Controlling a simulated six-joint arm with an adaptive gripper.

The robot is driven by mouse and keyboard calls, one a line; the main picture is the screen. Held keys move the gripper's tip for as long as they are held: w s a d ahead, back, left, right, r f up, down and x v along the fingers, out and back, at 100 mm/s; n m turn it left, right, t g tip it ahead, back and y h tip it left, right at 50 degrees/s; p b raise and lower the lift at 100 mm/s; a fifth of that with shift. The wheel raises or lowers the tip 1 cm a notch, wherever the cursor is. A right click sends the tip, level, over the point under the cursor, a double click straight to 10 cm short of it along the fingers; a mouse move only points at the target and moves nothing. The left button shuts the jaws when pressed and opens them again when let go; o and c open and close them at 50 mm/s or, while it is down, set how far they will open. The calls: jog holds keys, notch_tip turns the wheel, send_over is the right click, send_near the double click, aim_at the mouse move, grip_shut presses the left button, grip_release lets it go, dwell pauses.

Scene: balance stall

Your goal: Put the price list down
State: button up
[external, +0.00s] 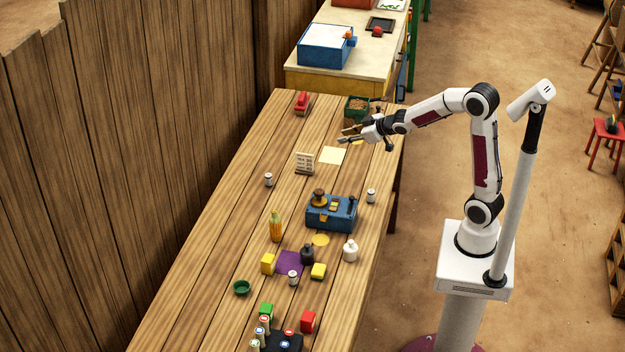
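The price list (305,163) is a small pale card with dark lines of writing. It stands upright, leaning back a little, on the wooden table left of a flat cream sheet (332,155). My gripper (344,135) is above the far part of the table, up and to the right of the price list and apart from it. Its fingers look spread, with nothing clearly between them.
A green box with brown contents (357,108) stands just behind my gripper, and a red stapler-like thing (302,103) at the far left. A blue balance (331,212), small canisters, bottles and blocks stand nearer. Bare wood lies left of the price list.

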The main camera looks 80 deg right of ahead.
jog(key=s+a+g+y, duration=0.2)
jog(key=s+a, duration=0.9)
jog(key=s, duration=0.4)
jog(key=s+a+g+y, duration=0.1)
jog(key=s+a+g, duration=0.2)
jog(key=s+a, duration=0.8)
jog(key=s+r, duration=0.1)
jog(key=s, duration=0.4)
jog(key=shift+n+y, duration=0.4)
